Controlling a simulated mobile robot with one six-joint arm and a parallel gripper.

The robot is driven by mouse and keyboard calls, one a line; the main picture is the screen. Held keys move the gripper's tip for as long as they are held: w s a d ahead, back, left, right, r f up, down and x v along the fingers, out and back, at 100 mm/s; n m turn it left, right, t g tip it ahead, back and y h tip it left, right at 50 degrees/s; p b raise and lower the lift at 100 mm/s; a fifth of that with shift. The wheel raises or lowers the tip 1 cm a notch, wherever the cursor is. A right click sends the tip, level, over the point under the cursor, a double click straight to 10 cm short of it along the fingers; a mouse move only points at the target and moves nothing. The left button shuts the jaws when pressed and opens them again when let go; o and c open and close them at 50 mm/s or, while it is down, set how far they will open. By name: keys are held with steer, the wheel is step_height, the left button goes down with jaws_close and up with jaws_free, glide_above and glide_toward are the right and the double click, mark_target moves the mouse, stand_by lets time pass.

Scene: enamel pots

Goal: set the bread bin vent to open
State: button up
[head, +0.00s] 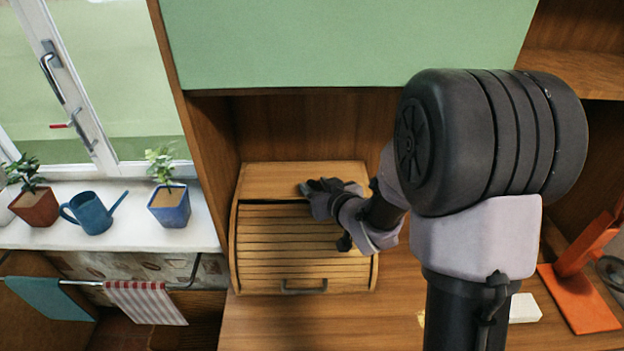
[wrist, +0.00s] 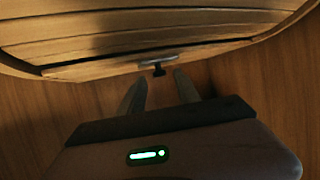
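The wooden bread bin (head: 285,245) stands on the counter in the head view, its slatted roll front down and a dark handle (head: 304,289) low on it. In the wrist view the bin (wrist: 130,35) fills the top. A small grey metal plate with a dark knob (wrist: 158,69), seemingly the vent slider, sits at its edge. I cannot tell its setting. My gripper (wrist: 160,78) is open, its two fingers either side of the knob in the picture; contact is not clear. In the head view my gripper (head: 318,189) is over the bin's top, and the vent does not show.
A green cupboard (head: 340,40) hangs above the bin, and a wooden side wall (head: 208,130) stands to its left. A blue watering can (head: 90,213) and potted plants are on the sill. An orange stand (head: 580,295) is at right.

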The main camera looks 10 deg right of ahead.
steer(key=shift+w+a+f, duration=0.1)
steer(key=shift+w+f, duration=0.1)
steer(key=shift+w, duration=0.35)
jaws_close()
stand_by(1.0)
